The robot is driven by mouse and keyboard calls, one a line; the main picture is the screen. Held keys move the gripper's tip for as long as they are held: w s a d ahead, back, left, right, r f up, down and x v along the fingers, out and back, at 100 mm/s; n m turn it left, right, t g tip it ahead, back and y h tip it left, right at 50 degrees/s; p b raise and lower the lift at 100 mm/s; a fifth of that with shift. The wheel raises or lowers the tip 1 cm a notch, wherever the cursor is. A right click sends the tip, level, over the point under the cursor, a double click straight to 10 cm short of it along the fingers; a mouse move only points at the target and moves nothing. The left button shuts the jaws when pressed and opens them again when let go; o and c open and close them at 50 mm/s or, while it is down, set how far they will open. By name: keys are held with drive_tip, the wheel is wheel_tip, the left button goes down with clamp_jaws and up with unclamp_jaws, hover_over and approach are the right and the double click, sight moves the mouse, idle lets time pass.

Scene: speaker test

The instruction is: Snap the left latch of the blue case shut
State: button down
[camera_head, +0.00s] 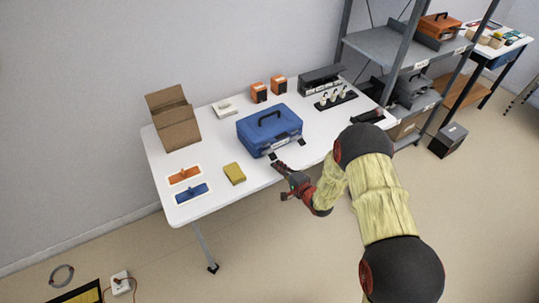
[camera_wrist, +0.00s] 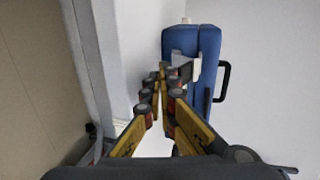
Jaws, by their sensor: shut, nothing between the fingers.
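The blue case (camera_head: 268,130) stands on the white table with its lid down and its black handle on top. A dark left latch (camera_head: 273,156) and a dark right latch (camera_head: 301,143) stick out at its front lower edge; their exact angle is too small to tell. My gripper (camera_head: 277,165) is shut and empty, just in front of the left latch. In the wrist view, the fingertips (camera_wrist: 168,73) are beside a pale grey latch part (camera_wrist: 188,68) on the blue case (camera_wrist: 207,45). I cannot tell whether they touch it. The fingers partly hide that area.
On the white table (camera_head: 215,150), a yellow block (camera_head: 234,173) lies left of my gripper, near orange (camera_head: 184,175) and blue (camera_head: 191,193) pieces. A cardboard box (camera_head: 173,120) stands at the left. A black rack (camera_head: 336,100) and a grey shelf (camera_head: 385,45) are at the right.

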sight(274, 159)
drive_tip(key=shift+w+a+r, duration=0.3)
drive_tip(key=shift+w+a, duration=0.25)
drive_tip(key=shift+w, duration=0.15)
drive_tip(key=shift+w+a+r, duration=0.3)
drive_tip(key=shift+w+a, duration=0.2)
drive_tip(key=shift+w, duration=0.15)
drive_tip(key=shift+w+a+r, duration=0.3)
drive_tip(key=shift+w+a, duration=0.25)
drive_tip(key=shift+w, duration=0.15)
idle(1.0)
idle(0.4)
drive_tip(key=shift+f+p+v, duration=0.25)
drive_tip(key=shift+v, duration=0.9)
drive_tip(key=shift+f+p+v, duration=0.25)
drive_tip(key=shift+f+v, duration=0.05)
drive_tip(key=shift+v, duration=0.85)
drive_tip(key=shift+f+p+v, duration=0.25)
drive_tip(key=shift+v, duration=0.9)
drive_tip(key=shift+s+d, duration=0.1)
drive_tip(key=shift+d, duration=0.05)
drive_tip(key=shift+r, duration=0.1)
